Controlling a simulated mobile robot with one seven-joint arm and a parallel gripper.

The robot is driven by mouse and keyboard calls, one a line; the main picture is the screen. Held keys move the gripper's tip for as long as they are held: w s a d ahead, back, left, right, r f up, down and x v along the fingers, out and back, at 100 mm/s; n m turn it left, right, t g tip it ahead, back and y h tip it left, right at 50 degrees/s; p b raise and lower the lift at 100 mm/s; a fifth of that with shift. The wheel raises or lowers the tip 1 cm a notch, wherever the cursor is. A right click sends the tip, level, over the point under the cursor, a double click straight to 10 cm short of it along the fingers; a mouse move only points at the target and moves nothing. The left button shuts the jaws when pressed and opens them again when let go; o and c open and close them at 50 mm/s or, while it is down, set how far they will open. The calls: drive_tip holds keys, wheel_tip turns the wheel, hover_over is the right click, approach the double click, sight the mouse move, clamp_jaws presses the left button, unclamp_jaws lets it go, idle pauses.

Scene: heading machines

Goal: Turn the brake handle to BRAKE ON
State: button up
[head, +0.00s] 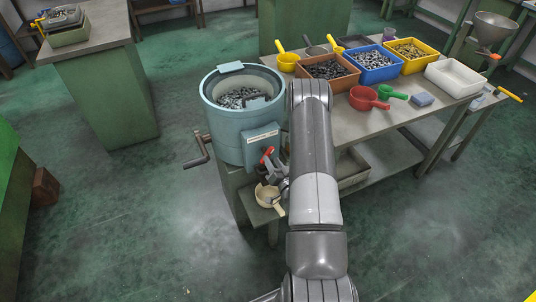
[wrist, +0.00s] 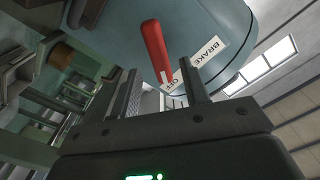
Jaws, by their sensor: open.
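The brake handle (head: 266,156) is a short red lever on the front of a blue-grey drum machine (head: 227,138). In the wrist view the red handle (wrist: 153,45) stands just beyond the fingertips, with one end close to a white label (wrist: 207,50) reading BRAKE and, it seems, OFF. An ON marking cannot be made out. My gripper (wrist: 160,70) is open, its two fingers apart on either side of the handle's lower end in the picture. Contact cannot be told. In the head view my gripper (head: 273,173) is small and partly hidden by my arm, close to the handle.
A crank (head: 198,153) sticks out on the drum's left. A cream scoop or cup (head: 267,195) sits on a small shelf below the handle. A workbench (head: 345,118) with bins and scoops stands close on the right.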

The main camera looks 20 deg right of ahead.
sight(269, 155)
drive_tip(key=w, duration=0.5)
clamp_jaws()
idle(0.4)
